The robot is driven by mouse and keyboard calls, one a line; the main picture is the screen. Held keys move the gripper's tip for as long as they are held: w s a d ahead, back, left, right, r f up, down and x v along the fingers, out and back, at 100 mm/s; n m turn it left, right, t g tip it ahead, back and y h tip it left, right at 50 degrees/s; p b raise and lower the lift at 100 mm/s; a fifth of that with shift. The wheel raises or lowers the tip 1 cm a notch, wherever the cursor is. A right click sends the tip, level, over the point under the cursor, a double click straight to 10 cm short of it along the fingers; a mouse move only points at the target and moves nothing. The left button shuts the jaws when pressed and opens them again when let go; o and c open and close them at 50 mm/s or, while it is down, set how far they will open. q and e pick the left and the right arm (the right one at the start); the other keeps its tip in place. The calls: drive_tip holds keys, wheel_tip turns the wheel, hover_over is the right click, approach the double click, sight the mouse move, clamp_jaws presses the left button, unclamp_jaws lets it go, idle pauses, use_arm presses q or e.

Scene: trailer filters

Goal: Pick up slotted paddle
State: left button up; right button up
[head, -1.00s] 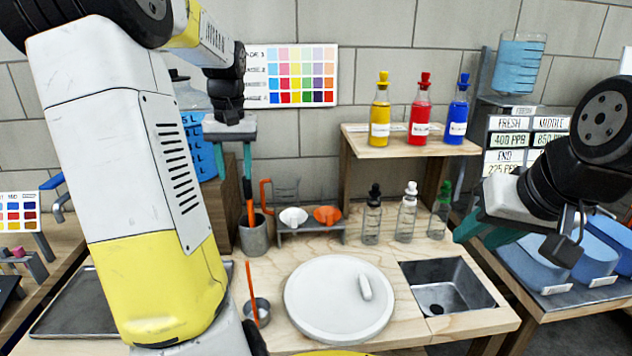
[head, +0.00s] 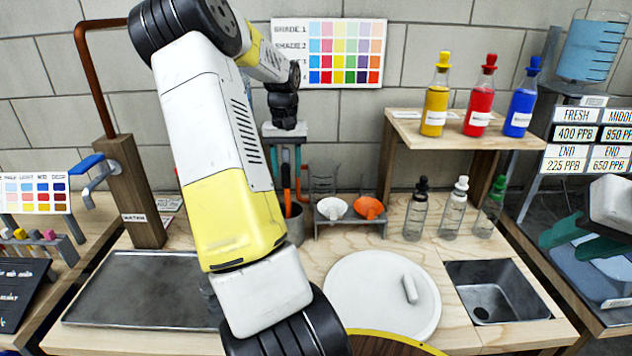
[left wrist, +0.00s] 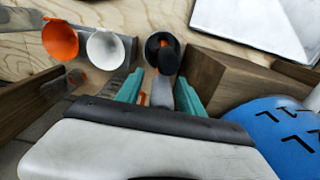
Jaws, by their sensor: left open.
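A slotted paddle shows an orange handle (head: 286,165) standing up from a grey cup (head: 295,225), which my left arm partly covers. My left gripper (head: 285,160) points down above the cup, open, its teal fingers on either side of the handle. In the left wrist view a grey upright piece (left wrist: 162,92) and some orange stand between the teal fingers (left wrist: 158,95); the dark round cup (left wrist: 163,52) lies just beyond. I cannot tell whether the fingers touch the paddle. My right gripper (head: 578,240) is at the right edge, partly cut off, far from the cup.
A small rack with white and orange funnels (head: 369,207) stands just right of the cup. A wooden post (head: 131,190) is to the left. Dropper bottles (head: 416,208), a round white board (head: 382,300) and a sink (head: 497,290) lie to the right. A metal tray (head: 145,290) is front left.

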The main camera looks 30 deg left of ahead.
use_arm(q)
drive_tip(key=shift+f, duration=0.7)
clamp_jaws()
drive_tip(key=shift+r, duration=0.15)
